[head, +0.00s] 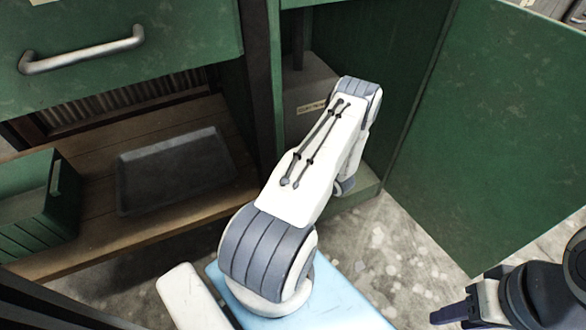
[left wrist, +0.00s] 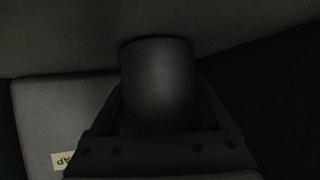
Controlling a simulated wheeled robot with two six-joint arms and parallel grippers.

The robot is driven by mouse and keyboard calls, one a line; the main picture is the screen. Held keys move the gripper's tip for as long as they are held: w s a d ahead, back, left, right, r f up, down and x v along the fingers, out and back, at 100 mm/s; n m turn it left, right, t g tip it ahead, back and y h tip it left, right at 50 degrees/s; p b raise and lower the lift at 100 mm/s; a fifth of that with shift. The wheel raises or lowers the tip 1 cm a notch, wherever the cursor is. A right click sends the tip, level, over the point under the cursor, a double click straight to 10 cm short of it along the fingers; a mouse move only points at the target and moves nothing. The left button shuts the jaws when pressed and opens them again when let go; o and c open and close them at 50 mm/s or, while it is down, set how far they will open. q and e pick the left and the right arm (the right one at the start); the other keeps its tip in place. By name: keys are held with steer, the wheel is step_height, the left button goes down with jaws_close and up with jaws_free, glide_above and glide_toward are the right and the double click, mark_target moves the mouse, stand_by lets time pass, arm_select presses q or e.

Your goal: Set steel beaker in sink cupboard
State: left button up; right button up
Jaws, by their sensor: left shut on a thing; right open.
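The steel beaker (left wrist: 160,75) shows in the dim left wrist view as a dark grey cylinder. My left gripper (left wrist: 162,105) is shut on it, with a finger on each side. In the head view my left arm reaches into the open green sink cupboard (head: 405,50); its gripper and the beaker are hidden behind the arm there. Whether the beaker touches the cupboard floor, I cannot tell. My right gripper (head: 452,313) is open at the lower right, outside the cupboard, partly cut off by the frame edge.
The cupboard's green door (head: 490,130) stands open to the right. A grey labelled box (head: 307,88) is inside on the left, and also shows in the left wrist view (left wrist: 40,110). Left are a wooden shelf (head: 90,205), a dark tray (head: 175,168) and a green crate (head: 40,215).

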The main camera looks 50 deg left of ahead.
arm_select(q)
steer(key=shift+f, duration=0.15)
steer(key=o, duration=1.4)
steer(key=shift+o, duration=0.2)
steer(key=shift+d+r, duration=0.1)
steer(key=shift+r, duration=0.2)
steer(key=p+v, duration=0.6)
steer(key=v, duration=0.4)
steer(key=shift+d+r+p, duration=0.2)
steer(key=shift+d+p, duration=0.1)
steer(key=shift+d+r, duration=0.15)
steer(key=shift+d, duration=0.4)
